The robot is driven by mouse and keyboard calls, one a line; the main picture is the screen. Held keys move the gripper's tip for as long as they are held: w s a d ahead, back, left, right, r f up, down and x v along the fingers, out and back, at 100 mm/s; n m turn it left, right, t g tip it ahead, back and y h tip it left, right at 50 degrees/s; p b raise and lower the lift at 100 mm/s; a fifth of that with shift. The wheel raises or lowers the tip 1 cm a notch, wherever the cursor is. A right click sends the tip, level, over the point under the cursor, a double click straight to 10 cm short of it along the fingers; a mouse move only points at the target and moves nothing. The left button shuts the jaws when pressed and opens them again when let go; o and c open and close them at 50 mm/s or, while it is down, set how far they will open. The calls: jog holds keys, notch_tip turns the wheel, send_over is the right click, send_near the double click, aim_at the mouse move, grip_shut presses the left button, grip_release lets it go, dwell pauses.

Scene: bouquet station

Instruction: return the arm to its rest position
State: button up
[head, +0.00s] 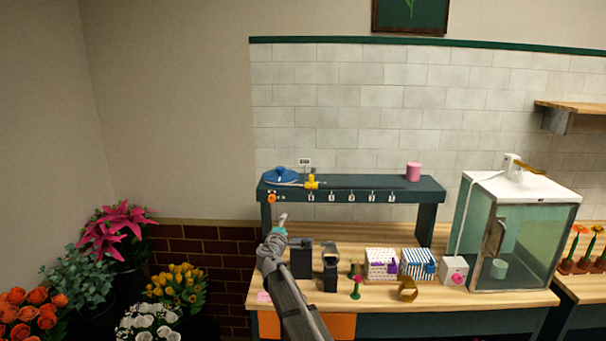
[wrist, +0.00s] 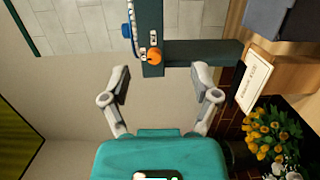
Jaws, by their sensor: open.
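My arm (head: 285,285) reaches up from the bottom of the head view to the left end of the wooden bench. My gripper (head: 283,218) is raised near the left end of the dark green shelf. In the wrist view my gripper (wrist: 162,84) has its two fingers spread wide apart with nothing between them. The shelf's end (wrist: 150,30) and an orange round thing (wrist: 155,56) show beyond the fingers. The orange thing also shows in the head view (head: 271,197).
The bench (head: 430,300) holds dark boxes (head: 302,259), patterned boxes (head: 381,264), a tape roll (head: 408,290) and a glass cabinet (head: 515,235). A blue item (head: 281,175) lies on the shelf (head: 365,184). Flowers (head: 180,285) stand at left. Open air lies above the flowers.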

jog(key=s+d+f+m+g+h, duration=0.2)
jog(key=s+d+f+m+g, duration=0.35)
jog(key=s+d, duration=0.45)
jog(key=s+d+f+m+g+h, duration=0.1)
jog(key=s+d+f+m+g, duration=0.5)
jog(key=d, duration=0.6)
jog(key=s+f+m+g+y, duration=0.2)
jog(key=s+f+g+y, duration=0.1)
jog(key=s, duration=0.8)
jog(key=s+d+f+m+g+y, duration=0.1)
jog(key=s+f+m+g+y, duration=0.1)
jog(key=s, duration=1)
notch_tip(320, 180, down, 2)
jog(key=shift+s+f+m+g+y, duration=0.1)
jog(key=shift+s+m+g+y, duration=0.2)
jog(key=shift+g+y, duration=0.35)
jog(key=shift+w+d, duration=0.1)
